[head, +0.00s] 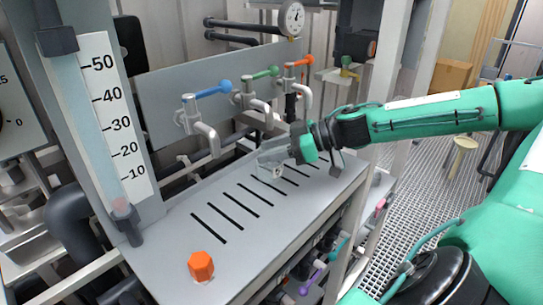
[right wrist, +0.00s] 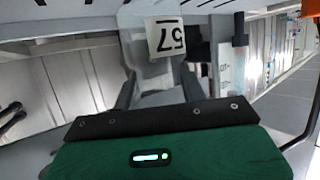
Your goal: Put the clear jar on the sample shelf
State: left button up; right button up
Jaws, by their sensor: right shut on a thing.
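The clear jar (head: 271,167) is see-through and faint in the head view, just above the grey slotted bench top (head: 180,240). My right gripper (head: 284,155) reaches in from the right and is shut on the jar. In the right wrist view, the fingers of my right gripper (right wrist: 158,92) stand on both sides of a greyish, see-through body. A white label reading 57 (right wrist: 166,38) shows upside down beyond the fingertips. I cannot tell whether the jar touches the bench top. No surface is marked as the sample shelf. My left gripper is not in view.
Taps with blue (head: 213,89), green (head: 264,73) and orange (head: 298,62) handles stand behind the bench top. An orange hexagonal knob (head: 201,266) is at its front left. A tall scaled column (head: 115,120) rises at the left.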

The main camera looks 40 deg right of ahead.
notch_tip(320, 180, down, 3)
jog(key=shift+r, duration=0.2)
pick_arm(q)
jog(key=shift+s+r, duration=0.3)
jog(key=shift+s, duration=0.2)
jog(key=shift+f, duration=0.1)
pick_arm(e)
jog(key=shift+f, duration=0.2)
jog(key=o, duration=1)
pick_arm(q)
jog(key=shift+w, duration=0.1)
